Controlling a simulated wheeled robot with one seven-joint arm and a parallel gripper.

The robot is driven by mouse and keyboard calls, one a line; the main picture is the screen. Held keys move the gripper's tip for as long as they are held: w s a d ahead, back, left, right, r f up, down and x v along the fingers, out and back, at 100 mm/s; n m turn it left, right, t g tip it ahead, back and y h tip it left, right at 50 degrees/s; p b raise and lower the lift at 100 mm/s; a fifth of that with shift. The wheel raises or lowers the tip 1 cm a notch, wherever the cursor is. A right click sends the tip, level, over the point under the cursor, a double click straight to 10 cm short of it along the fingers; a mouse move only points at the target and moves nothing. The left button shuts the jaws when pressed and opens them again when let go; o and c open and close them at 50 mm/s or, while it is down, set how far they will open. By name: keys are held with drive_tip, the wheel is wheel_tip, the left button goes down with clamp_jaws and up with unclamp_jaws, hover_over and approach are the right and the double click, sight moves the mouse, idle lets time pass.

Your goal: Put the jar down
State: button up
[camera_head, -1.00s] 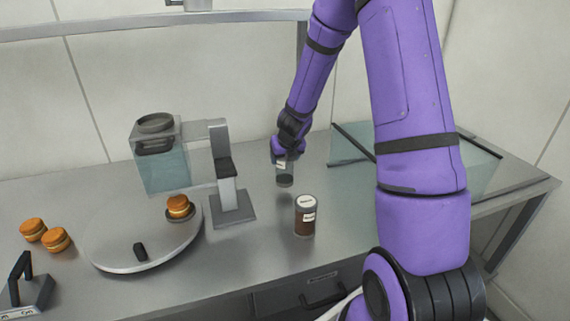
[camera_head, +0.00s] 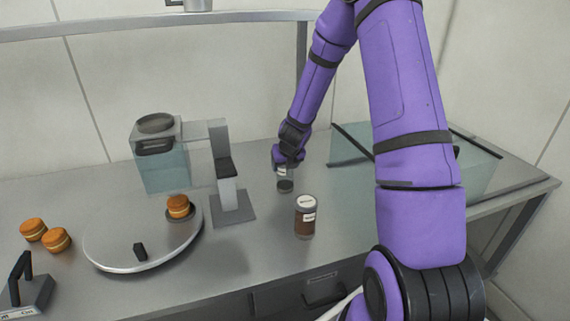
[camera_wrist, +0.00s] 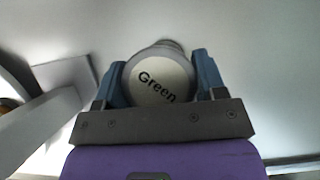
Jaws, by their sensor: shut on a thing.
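A jar with a pale lid reading "Green" (camera_wrist: 160,82) is between the two fingers of my gripper (camera_wrist: 164,85) in the wrist view. In the head view my gripper (camera_head: 284,163) points down and is shut on this jar (camera_head: 285,185), which is upright, clear and dark inside at the bottom. Its base is at or very near the steel table (camera_head: 262,255); I cannot tell whether it touches. A second jar (camera_head: 305,218), brown with a white label, stands on the table in front and slightly right of the held one.
A grey stand (camera_head: 230,190) is left of the held jar, with a glass-sided machine (camera_head: 160,160) behind it. A round plate (camera_head: 110,245) carries a filled round (camera_head: 178,206). A glass-panelled box (camera_head: 350,172) is at right. Bare table lies in front of the brown jar.

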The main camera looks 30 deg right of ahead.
drive_tip(key=shift+f, duration=0.1)
drive_tip(key=o, duration=1.1)
drive_tip(key=shift+c, duration=0.2)
drive_tip(key=s+a+r+n+y, duration=0.1)
drive_tip(key=s+a+r+n, duration=0.3)
drive_tip(key=s+r+n, duration=0.4)
drive_tip(key=s+a+r+n+y, duration=0.25)
drive_tip(key=a+r+n, duration=0.25)
drive_tip(key=r, duration=0.4)
drive_tip(key=s+a+r+n, duration=0.4)
drive_tip(key=s+r+n, duration=0.25)
drive_tip(key=r, duration=0.25)
drive_tip(key=s+a+r+n+h, duration=0.1)
drive_tip(key=s+r+n, duration=0.1)
drive_tip(key=s+n, duration=0.6)
drive_tip(key=s+a+r+n+h, duration=0.1)
drive_tip(key=s+r+n, duration=0.2)
drive_tip(key=s+n, duration=0.6)
drive_tip(key=n, duration=0.2)
drive_tip(key=shift+s+a+n+g, duration=0.2)
drive_tip(key=shift+s+n+g, duration=0.05)
drive_tip(key=shift+n+g, duration=0.1)
drive_tip(key=shift+r, duration=0.1)
